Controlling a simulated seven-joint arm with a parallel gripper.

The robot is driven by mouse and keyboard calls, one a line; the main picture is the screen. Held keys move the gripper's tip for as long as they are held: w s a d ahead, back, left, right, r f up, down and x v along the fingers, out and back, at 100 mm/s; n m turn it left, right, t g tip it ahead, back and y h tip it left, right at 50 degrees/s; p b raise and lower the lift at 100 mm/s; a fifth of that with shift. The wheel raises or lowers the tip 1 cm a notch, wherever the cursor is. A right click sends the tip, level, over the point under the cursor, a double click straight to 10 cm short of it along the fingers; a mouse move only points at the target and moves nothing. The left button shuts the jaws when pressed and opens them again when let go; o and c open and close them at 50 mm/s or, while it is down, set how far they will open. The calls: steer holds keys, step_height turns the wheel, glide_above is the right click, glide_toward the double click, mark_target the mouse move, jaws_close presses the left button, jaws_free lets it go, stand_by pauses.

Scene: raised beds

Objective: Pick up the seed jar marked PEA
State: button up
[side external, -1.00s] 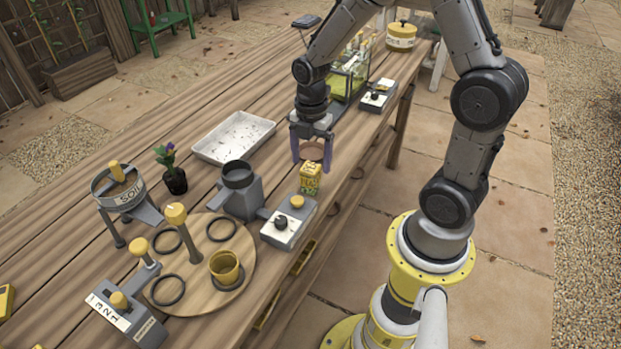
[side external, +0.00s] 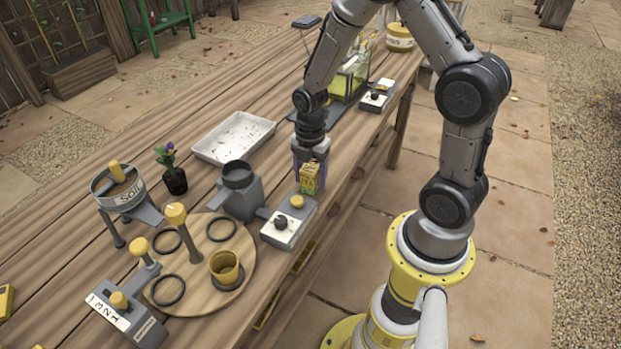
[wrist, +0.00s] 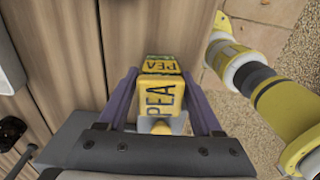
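The seed jar marked PEA (side external: 310,179) is a small yellow block-like jar with dark lettering, standing on the bench near its front edge. In the wrist view the jar (wrist: 160,96) shows PEA on two faces and lies between my fingers. My gripper (side external: 310,166) is low over the bench, pointing down, with its purple fingers spread. In the wrist view my gripper (wrist: 163,88) has one finger on each side of the jar. The fingers look apart from each other and close to the jar; I cannot tell whether they touch it. The jar's far side is hidden.
A grey box with a yellow knob (side external: 289,222) stands just in front of the jar. A grey cup-topped device (side external: 240,190) is to the left, and a white tray (side external: 234,138) lies behind. A round wooden board (side external: 203,300) with rings is at front left.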

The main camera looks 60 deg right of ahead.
jaws_close()
